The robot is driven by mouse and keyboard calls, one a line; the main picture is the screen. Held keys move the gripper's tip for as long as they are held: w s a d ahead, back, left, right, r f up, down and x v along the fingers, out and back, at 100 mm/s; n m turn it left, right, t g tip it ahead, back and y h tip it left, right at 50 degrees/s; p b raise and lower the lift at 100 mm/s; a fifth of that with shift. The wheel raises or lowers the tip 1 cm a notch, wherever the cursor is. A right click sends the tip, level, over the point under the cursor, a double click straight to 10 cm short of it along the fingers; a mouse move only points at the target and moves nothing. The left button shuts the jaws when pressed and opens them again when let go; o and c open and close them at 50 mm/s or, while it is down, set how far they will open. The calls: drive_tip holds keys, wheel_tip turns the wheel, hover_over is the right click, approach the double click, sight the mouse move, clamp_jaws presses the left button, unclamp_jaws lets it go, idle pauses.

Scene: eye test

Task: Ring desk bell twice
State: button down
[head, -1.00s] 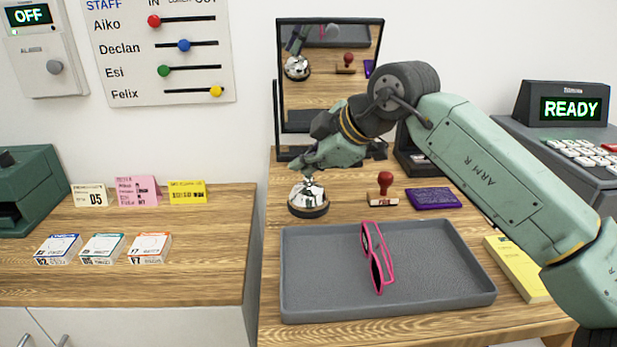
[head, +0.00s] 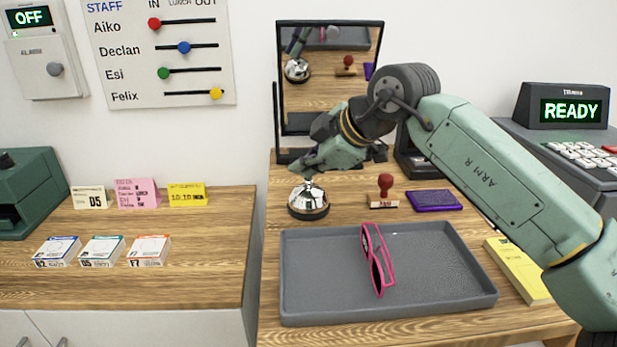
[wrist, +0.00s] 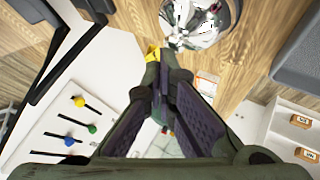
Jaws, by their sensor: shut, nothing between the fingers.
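The desk bell (head: 308,201) is a shiny silver dome on a dark round base, upright on the wooden counter behind the grey tray. It also shows at the top of the wrist view (wrist: 197,18), partly cut off by the frame edge. My gripper (head: 304,171) is shut and empty, with its fingertips just above the top of the bell, slightly to its left in the head view. In the wrist view my fingers (wrist: 158,58) are together and point towards the bell. A small gap seems to show; I cannot tell contact for certain.
The grey tray (head: 330,310) with pink glasses (head: 377,262) lies in front of the bell. A red-handled stamp (head: 383,192) and purple pad (head: 434,200) stand to its right. A mirror (head: 330,75) stands behind, close to my arm.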

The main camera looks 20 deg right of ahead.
sight(307, 182)
drive_tip(key=shift+r, duration=0.65)
drive_tip(key=shift+r+p, duration=1.6)
drive_tip(key=shift+r, duration=0.95)
drive_tip(key=shift+f, duration=0.1)
